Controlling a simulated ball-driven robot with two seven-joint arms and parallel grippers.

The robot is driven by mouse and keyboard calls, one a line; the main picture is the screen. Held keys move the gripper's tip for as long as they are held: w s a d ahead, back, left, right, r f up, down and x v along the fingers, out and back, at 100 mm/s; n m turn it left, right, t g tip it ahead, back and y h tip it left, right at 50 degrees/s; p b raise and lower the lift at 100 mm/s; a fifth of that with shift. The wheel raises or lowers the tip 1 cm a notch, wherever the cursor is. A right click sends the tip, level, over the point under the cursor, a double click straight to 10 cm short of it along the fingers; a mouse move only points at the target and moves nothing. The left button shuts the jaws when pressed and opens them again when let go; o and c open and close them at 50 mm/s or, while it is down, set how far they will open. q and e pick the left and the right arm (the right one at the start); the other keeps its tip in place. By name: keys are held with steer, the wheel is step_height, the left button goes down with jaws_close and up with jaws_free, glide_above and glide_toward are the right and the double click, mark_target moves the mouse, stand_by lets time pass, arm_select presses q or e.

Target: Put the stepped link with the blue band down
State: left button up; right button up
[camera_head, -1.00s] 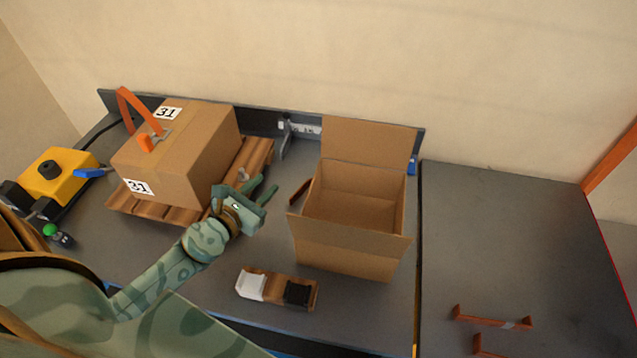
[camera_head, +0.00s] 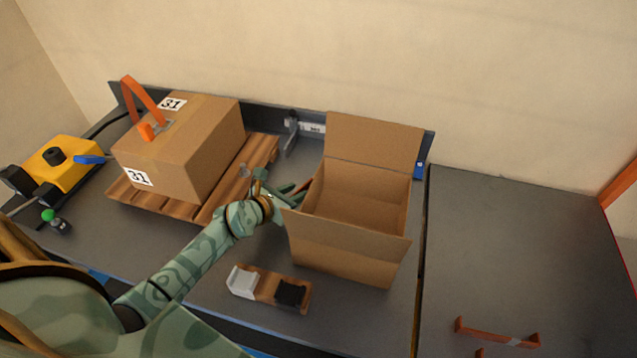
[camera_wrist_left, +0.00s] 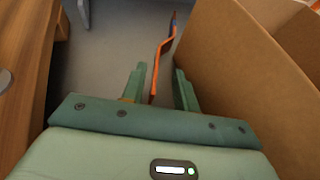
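The stepped link with the blue band (camera_wrist_left: 163,50) shows in the left wrist view as a thin orange strip with a step in it and blue near its far end. It runs along the bench between the pallet and the open carton. My left gripper (camera_head: 284,188) is beside the carton's left wall in the head view. In the wrist view its two fingers (camera_wrist_left: 159,88) are apart, one on each side of the strip's near end, with a gap beside the strip. The near end is partly hidden low between the fingers. My right gripper is not in view.
The open carton (camera_head: 345,255) stands close right of my left gripper. A pallet (camera_head: 262,152) bearing a closed carton (camera_head: 185,150) is to the left. A small wooden holder (camera_head: 267,288) with white and black blocks lies in front. An orange-brown link (camera_head: 497,333) lies on the right bench.

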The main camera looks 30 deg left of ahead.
mark_target(304, 185)
arm_select(q)
steer(key=b+x, duration=0.1)
steer(key=x, duration=0.2)
steer(key=b+x, duration=0.1)
steer(key=x, duration=0.1)
steer(key=shift+a+f+b, duration=0.25)
steer(key=shift+b, duration=0.1)
steer(key=shift+w, duration=0.1)
steer(key=shift+r, duration=0.15)
jaws_close()
steer(key=shift+r, duration=0.15)
